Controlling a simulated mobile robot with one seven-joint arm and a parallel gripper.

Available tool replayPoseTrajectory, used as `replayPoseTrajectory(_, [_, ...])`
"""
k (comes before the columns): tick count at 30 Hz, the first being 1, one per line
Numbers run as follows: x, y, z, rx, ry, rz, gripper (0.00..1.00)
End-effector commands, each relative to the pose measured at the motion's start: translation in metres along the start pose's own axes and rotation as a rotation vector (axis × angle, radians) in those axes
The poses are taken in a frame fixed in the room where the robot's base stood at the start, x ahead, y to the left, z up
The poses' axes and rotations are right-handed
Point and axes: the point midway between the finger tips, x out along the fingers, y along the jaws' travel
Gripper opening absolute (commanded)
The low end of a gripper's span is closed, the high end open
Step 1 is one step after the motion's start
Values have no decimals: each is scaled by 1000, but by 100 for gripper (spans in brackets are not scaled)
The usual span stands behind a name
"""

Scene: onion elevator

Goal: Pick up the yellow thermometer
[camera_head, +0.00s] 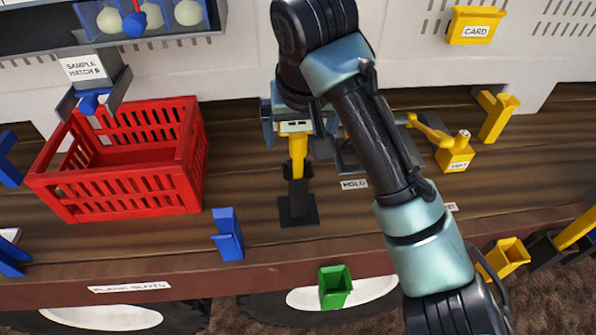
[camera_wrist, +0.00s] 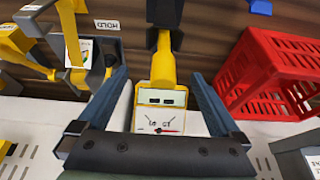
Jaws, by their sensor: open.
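The yellow thermometer (camera_head: 297,150) stands upright in a black holder (camera_head: 298,208) on the wooden deck, stem down, with its head at the top. In the wrist view, the thermometer (camera_wrist: 162,70) shows a white dial face toward the camera, its yellow stem running into the dark holder. My gripper (camera_head: 296,132) is open around the thermometer's head. In the wrist view, the fingers of my gripper (camera_wrist: 158,80) lie on either side of it, with visible gaps between them and the head. Nothing is held.
A red crate (camera_head: 115,187) stands left of the holder, with a blue bracket (camera_head: 228,235) in front. Right are a yellow box with a handle (camera_head: 455,158) and a yellow bracket (camera_head: 497,117). A green bin (camera_head: 335,287) hangs at the front edge. The pale wall rises close behind.

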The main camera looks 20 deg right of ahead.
Motion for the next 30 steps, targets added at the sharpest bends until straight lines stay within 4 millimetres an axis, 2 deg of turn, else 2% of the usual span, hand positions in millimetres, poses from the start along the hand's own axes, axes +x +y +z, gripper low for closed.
replayPoseTrajectory(7, [33, -3, -5, 0, -2, 0, 100])
replayPoseTrajectory(16, [38, -3, -5, -1, 0, 0, 98])
replayPoseTrajectory(30, [38, -3, -5, -1, 1, 0, 14])
